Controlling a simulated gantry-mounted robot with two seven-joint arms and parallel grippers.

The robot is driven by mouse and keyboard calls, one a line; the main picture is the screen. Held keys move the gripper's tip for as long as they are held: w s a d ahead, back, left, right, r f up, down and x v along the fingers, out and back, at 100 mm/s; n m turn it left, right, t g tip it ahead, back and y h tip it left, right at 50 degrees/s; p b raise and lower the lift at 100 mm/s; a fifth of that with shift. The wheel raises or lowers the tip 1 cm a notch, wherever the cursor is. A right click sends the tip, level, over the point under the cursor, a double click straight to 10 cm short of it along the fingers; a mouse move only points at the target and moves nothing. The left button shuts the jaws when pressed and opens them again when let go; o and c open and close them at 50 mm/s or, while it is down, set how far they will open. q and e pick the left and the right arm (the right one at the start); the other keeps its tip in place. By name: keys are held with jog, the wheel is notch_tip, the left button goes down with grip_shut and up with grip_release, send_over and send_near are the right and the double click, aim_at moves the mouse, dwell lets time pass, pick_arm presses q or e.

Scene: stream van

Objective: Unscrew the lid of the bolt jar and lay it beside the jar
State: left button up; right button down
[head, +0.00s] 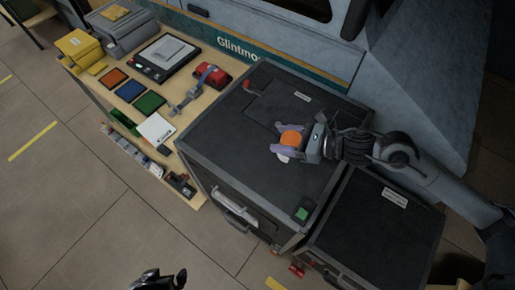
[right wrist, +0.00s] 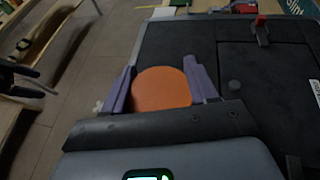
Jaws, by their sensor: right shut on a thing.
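The bolt jar (head: 284,158) stands on the dark top of the cabinet; only a small pale part of it shows below my right gripper. Its round orange lid (head: 291,138) is between the purple fingers of my right gripper (head: 288,144), which is shut on it. In the right wrist view the lid (right wrist: 161,89) fills the space between the two fingers and hides the jar. I cannot tell whether the lid is still seated on the jar. A dark part of my left gripper (head: 160,279) shows at the bottom edge of the head view; its jaws are unclear.
The black cabinet top (head: 235,150) has free room left of the jar. A red latch (head: 247,86) and a green-lit box (head: 302,212) are on it.

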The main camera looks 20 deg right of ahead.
jog(key=shift+w+a+f, duration=0.8)
jog(key=shift+a+f, duration=0.25)
jog(key=shift+f, duration=0.4)
jog(key=shift+w+a+f, duration=0.75)
jog(key=shift+a+f, duration=0.35)
jog(key=shift+f, duration=0.3)
jog(key=shift+w+a+f, duration=0.8)
jog(key=shift+a+f, duration=0.25)
jog(key=shift+f, duration=0.4)
jog(key=shift+f, duration=0.2)
jog(key=shift+c, duration=1.6)
grip_release()
jog(key=shift+r, duration=0.1)
